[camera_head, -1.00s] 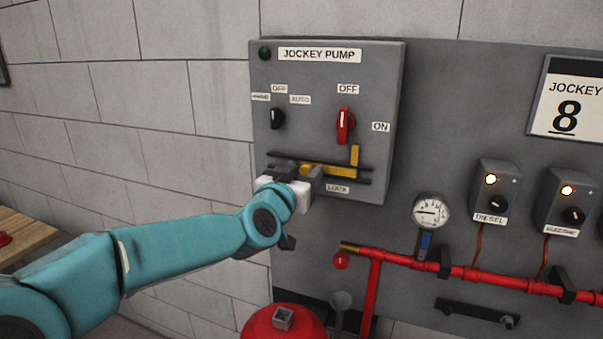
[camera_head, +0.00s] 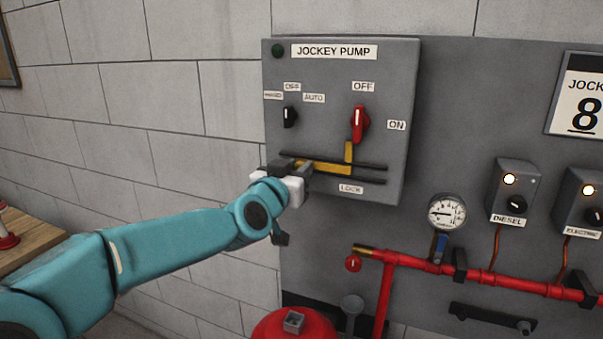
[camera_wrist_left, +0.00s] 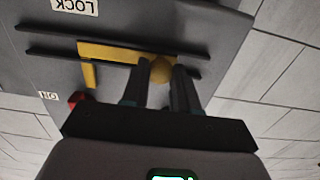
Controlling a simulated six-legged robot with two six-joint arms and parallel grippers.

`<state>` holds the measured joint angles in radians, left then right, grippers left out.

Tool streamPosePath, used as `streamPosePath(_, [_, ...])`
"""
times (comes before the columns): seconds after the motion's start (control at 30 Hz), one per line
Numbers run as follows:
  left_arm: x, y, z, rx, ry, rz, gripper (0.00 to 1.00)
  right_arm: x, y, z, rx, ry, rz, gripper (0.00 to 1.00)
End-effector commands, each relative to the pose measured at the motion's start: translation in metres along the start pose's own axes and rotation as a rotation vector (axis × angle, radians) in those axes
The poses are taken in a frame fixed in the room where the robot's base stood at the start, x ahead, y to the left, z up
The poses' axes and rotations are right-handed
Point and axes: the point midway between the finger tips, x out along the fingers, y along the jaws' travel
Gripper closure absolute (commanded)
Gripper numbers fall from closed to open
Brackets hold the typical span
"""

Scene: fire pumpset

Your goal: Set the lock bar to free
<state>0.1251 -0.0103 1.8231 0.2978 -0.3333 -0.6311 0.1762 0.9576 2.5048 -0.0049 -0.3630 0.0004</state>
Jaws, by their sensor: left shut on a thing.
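The yellow lock bar (camera_head: 325,168) lies in a slot between two dark rails on the jockey pump panel, above the LOCK label (camera_head: 350,189). Its upright arm (camera_head: 349,152) reaches up to just below the red switch (camera_head: 360,122), slightly left of its middle. The red switch handle stands upright under the OFF label. My left gripper (camera_head: 304,170) is at the bar's left end. In the left wrist view, its fingers (camera_wrist_left: 161,75) are shut on the bar's round yellow knob (camera_wrist_left: 160,68). My right gripper is not in view.
The black selector (camera_head: 289,117) sits above the bar, on the panel's left. A pressure gauge (camera_head: 446,212), a red pipe (camera_head: 480,274) and the diesel box (camera_head: 510,190) are to the right. A red tank (camera_head: 290,326) stands below.

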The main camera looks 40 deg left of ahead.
Motion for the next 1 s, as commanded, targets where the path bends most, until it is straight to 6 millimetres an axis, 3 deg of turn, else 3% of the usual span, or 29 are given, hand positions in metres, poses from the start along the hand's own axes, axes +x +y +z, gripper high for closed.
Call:
streamPosePath(0.13, [0.0, -0.001, -0.003, -0.001, 0.007, -0.007, 1.0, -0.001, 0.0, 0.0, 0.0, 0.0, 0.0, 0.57])
streamPosePath(0.17, [0.0, -0.001, -0.003, -0.001, 0.007, -0.007, 0.65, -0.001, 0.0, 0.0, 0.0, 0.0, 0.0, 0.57])
streamPosePath(0.2, [0.0, 0.0, -0.003, -0.001, 0.007, -0.008, 0.52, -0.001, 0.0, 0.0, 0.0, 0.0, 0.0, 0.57])
streamPosePath(0.23, [0.0, 0.0, -0.003, -0.001, 0.007, -0.007, 0.46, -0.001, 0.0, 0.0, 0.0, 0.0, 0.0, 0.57])
streamPosePath(0.63, [-0.009, 0.002, -0.001, -0.001, 0.004, -0.002, 0.46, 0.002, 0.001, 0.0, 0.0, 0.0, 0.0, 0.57])
streamPosePath(0.77, [-0.035, 0.001, -0.001, -0.002, 0.007, -0.003, 0.46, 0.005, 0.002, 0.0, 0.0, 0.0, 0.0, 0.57])
streamPosePath(1.0, [-0.101, -0.001, -0.004, -0.003, 0.008, -0.004, 0.46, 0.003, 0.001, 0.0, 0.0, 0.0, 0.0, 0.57])
